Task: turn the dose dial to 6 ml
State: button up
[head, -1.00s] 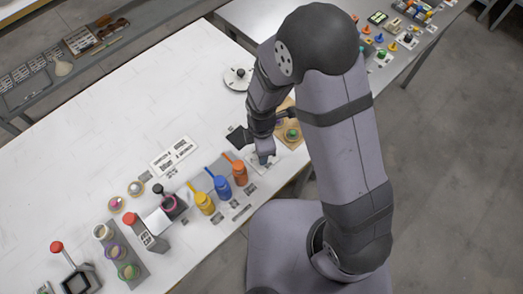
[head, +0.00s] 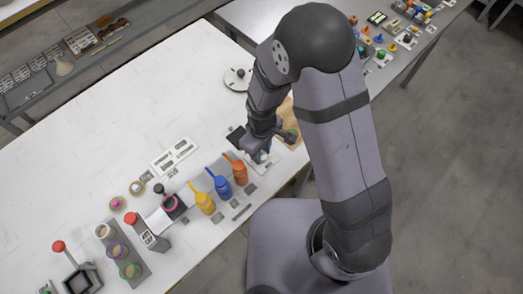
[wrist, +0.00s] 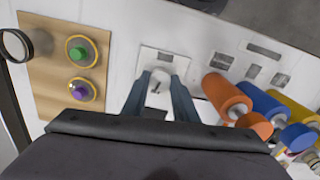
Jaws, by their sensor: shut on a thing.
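The dose dial (wrist: 159,80) is a small pale knob on a white plate (wrist: 163,54), upper middle of the wrist view. A dark mark shows on the knob; I cannot read its setting. My gripper (wrist: 159,92) has its two blue-grey fingers on either side of the knob, shut on it. In the head view my gripper (head: 261,156) is low at the table's near edge, right of the orange bottle (head: 239,173), and mostly hides the dial.
In the wrist view, a wooden board (wrist: 50,62) with a green knob (wrist: 79,53) and a purple knob (wrist: 79,91) lies left.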

jog(key=m, duration=0.4)
jog(key=shift+w+m, duration=0.1)
jog(key=shift+m, duration=0.2)
jog(key=m, duration=0.4)
jog(key=shift+m, duration=0.4)
jog(key=o, duration=1.1)
jog(key=shift+c, duration=0.2)
jog(key=shift+r, duration=0.1)
jog(key=shift+r+b, duration=0.45)
jog(key=shift+r, duration=3.15)
